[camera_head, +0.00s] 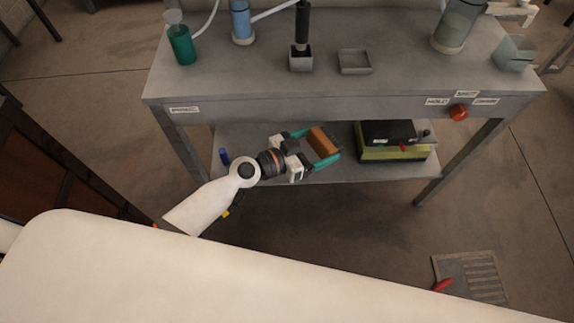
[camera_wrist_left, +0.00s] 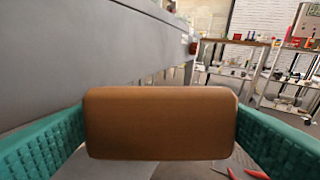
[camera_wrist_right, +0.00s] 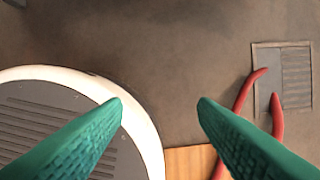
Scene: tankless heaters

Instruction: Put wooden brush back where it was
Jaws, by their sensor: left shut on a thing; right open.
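The wooden brush (camera_head: 323,141) is a brown block held in my left gripper (camera_head: 318,148), which shows teal fingers on either side of it. In the left wrist view the brush (camera_wrist_left: 160,122) fills the space between the two fingers. In the head view the brush appears over the lower shelf (camera_head: 240,137) of the grey bench, left of a black and yellow-green box; whether it touches the shelf I cannot tell. My right gripper (camera_wrist_right: 160,102) is open and empty above the floor. Its fingers do not show in the head view.
The bench top (camera_head: 400,75) overhangs the shelf. The black and yellow-green box (camera_head: 393,141) stands right of the brush, and a small blue item (camera_head: 224,156) at left. A floor grate (camera_head: 470,278) and red handles (camera_wrist_right: 277,117) lie near my right side.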

